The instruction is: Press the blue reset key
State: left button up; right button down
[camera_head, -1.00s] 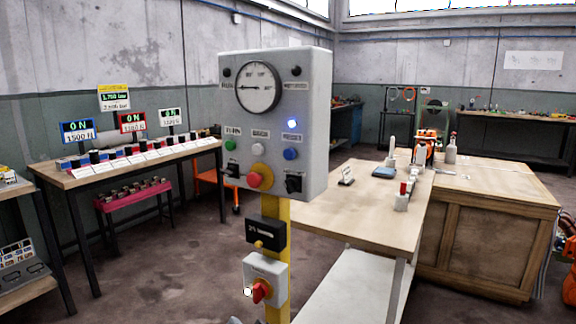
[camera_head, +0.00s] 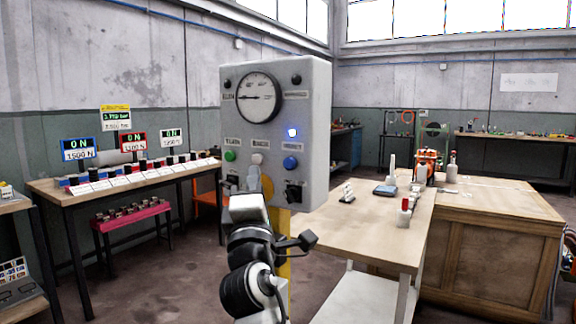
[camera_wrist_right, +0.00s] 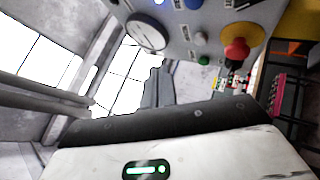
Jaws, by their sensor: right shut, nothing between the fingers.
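The blue reset key (camera_head: 290,162) is a round blue button at the right end of a row on the grey control box (camera_head: 314,110). A lit blue lamp (camera_head: 292,132) is above it. My right gripper (camera_head: 254,179) is shut and empty, in front of the box. In the head view it appears left of and below the blue key, under the white button (camera_head: 257,159). I cannot tell whether it touches the box. The wrist view shows the box face at its top, with a blue button (camera_wrist_right: 193,4) cut by the edge. My left gripper is not in view.
The green button (camera_head: 230,156) is left of the white one. A red button on a yellow base (camera_wrist_right: 239,42) is mostly hidden by my gripper in the head view. A black switch (camera_head: 293,192) is below the blue key. A wooden table (camera_head: 340,226) stands at right.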

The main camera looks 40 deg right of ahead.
aim_at(285, 170)
jog(key=shift+w+d+p, duration=0.1)
jog(key=shift+w+d, duration=0.45)
jog(key=shift+d, duration=0.8)
jog(key=shift+w+d+p, duration=0.1)
jog(key=shift+w+d, duration=0.45)
jog(key=shift+d, duration=0.8)
jog(key=shift+w+d+p, duration=0.1)
jog(key=shift+w+d, duration=0.45)
jog(key=shift+d, duration=0.8)
jog(key=shift+w+d, duration=0.2)
jog(key=shift+d, duration=0.2)
jog(key=shift+w+d, duration=0.2)
jog(key=shift+d, duration=0.25)
jog(key=shift+a, duration=0.1)
jog(key=shift+s+a, duration=0.4)
jog(key=shift+a, duration=0.35)
